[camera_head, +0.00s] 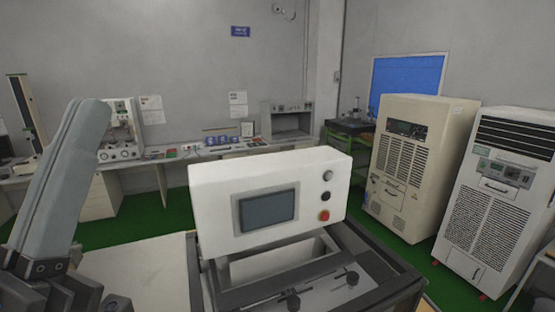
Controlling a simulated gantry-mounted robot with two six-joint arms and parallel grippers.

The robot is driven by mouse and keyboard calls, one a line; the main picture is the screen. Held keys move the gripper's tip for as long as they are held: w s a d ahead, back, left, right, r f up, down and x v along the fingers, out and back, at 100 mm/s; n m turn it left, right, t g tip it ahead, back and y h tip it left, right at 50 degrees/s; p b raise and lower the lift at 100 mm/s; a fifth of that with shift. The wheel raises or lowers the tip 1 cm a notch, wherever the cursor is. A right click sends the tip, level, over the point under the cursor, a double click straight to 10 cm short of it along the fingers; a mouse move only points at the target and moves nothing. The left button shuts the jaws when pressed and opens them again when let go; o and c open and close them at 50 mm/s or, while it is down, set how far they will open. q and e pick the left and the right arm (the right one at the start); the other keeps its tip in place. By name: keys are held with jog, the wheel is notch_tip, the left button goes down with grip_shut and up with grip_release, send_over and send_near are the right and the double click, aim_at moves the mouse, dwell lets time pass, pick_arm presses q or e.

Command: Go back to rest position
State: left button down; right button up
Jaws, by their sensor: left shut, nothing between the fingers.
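My left arm comes in at the left edge, its grey link standing tilted upward. The dark end of my left gripper (72,290) is low in the bottom left corner, partly cut off by the frame edge. It is shut and holds nothing. It is to the left of the white test machine (215,205), apart from its control panel. My right gripper is not in view.
The machine has a screen (267,211), a red button (324,215) and a dark-framed bed with black knobs (352,277). A pale tabletop (140,270) lies left of it. Two cabinets (412,160) (497,200) stand right. A bench with instruments (215,155) runs along the wall.

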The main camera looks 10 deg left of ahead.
pick_arm(q)
notch_tip(320, 180, up, 11)
jog(key=w+g+p, duration=0.1)
jog(key=w+p, duration=0.1)
jog(key=p, duration=1)
jog(key=shift+d+f+h, duration=0.15)
jog(key=shift+f+h, duration=0.05)
jog(key=shift+h, duration=0.1)
